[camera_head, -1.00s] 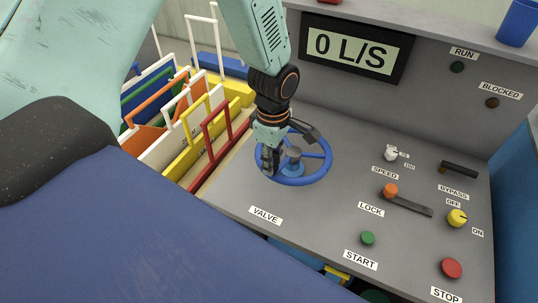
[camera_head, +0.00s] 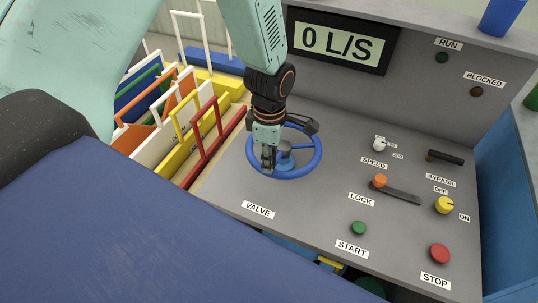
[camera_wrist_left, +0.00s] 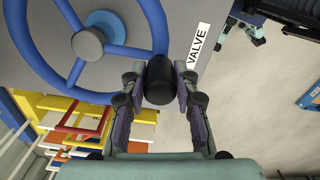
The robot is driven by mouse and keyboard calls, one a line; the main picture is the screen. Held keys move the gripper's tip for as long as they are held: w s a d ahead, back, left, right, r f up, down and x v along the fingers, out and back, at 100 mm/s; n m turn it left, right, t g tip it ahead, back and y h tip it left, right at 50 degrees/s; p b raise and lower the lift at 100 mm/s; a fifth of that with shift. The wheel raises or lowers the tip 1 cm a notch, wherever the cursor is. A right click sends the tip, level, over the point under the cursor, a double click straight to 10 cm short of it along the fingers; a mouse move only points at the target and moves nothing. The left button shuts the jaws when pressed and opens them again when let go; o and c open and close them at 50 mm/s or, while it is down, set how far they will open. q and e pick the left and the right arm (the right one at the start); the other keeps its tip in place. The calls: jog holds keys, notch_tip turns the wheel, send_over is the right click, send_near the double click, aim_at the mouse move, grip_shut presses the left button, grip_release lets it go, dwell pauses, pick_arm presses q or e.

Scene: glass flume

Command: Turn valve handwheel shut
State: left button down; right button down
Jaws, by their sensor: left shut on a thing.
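The valve handwheel (camera_head: 314,165) is a blue ring with spokes and a grey hub, lying on the grey sloping panel by the VALVE label (camera_head: 259,210). It also shows at upper left in the left wrist view (camera_wrist_left: 124,53). A black knob (camera_wrist_left: 160,80) sits at its rim. My left gripper (camera_head: 268,160) reaches down over the wheel's left front side. In the left wrist view its two fingers (camera_wrist_left: 160,90) are closed on either side of the black knob. In the head view the gripper hides the knob.
The display (camera_head: 342,40) reads 0 L/S. Right of the wheel are the SPEED knob (camera_head: 379,144), orange LOCK lever (camera_head: 380,181), BYPASS handle (camera_head: 446,157), yellow switch (camera_head: 445,205), green START (camera_head: 358,228) and red STOP (camera_head: 439,253) buttons. Coloured framed boards (camera_head: 205,140) stand left.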

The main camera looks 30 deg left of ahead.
pick_arm(q)
jog(key=c, duration=1)
grip_release()
jog(key=shift+d, duration=0.1)
jog(key=shift+r, duration=0.1)
notch_tip(320, 180, up, 12)
jog(key=shift+f, duration=0.1)
